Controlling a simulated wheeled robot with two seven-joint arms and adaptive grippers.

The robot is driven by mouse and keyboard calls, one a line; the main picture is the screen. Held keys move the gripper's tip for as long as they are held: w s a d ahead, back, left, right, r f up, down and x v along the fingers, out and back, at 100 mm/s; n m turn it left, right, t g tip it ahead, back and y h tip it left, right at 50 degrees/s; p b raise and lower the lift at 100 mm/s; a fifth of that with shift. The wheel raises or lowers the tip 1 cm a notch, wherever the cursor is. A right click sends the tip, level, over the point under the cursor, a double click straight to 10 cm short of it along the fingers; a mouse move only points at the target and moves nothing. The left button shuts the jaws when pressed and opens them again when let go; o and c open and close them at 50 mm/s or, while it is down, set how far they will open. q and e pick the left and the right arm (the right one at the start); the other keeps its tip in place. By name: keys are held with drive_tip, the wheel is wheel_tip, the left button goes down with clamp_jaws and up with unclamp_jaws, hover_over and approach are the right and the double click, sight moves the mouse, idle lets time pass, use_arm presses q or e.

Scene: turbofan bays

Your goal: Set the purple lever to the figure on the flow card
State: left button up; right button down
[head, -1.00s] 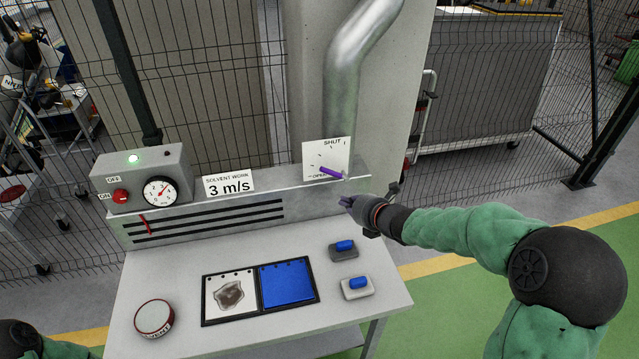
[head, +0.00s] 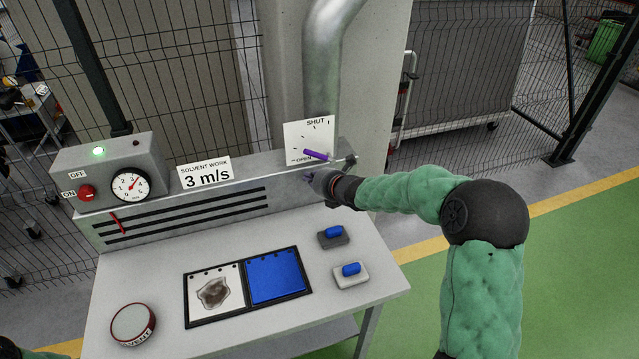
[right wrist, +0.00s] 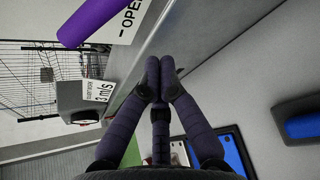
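The purple lever (head: 318,155) is on a white dial plate (head: 306,133) marked SHUT at the top and OPEN at the lower left. Its free end points left and slightly up, close above OPEN. The flow card (head: 205,173) reads "SOLVENT WORK 3 m/s". My right gripper (head: 309,177) is just below the lever, apart from it, with its fingertips together and nothing between them. In the right wrist view the lever (right wrist: 92,20) is at the upper left, beyond the fingertips (right wrist: 160,75). My left gripper is out of view.
A grey box with a red ON/OFF knob (head: 87,192), a lit green lamp and a round gauge (head: 131,185) stands at left on the slotted duct (head: 190,212). The table (head: 240,318) holds a round solvent tin (head: 133,324), a black two-part tray (head: 247,321) and two blue-topped blocks.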

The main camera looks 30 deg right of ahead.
sight(316, 155)
drive_tip(key=d+r+p, duration=0.2)
drive_tip(key=r, duration=0.1)
drive_tip(key=shift+w+d, duration=0.1)
drive_tip(key=shift+w, duration=0.25)
drive_tip(key=shift+r, duration=0.1)
drive_tip(key=shift+d+r+p, duration=0.4)
drive_tip(key=shift+r+p, duration=0.15)
drive_tip(key=shift+r, duration=0.15)
drive_tip(key=shift+f, duration=0.15)
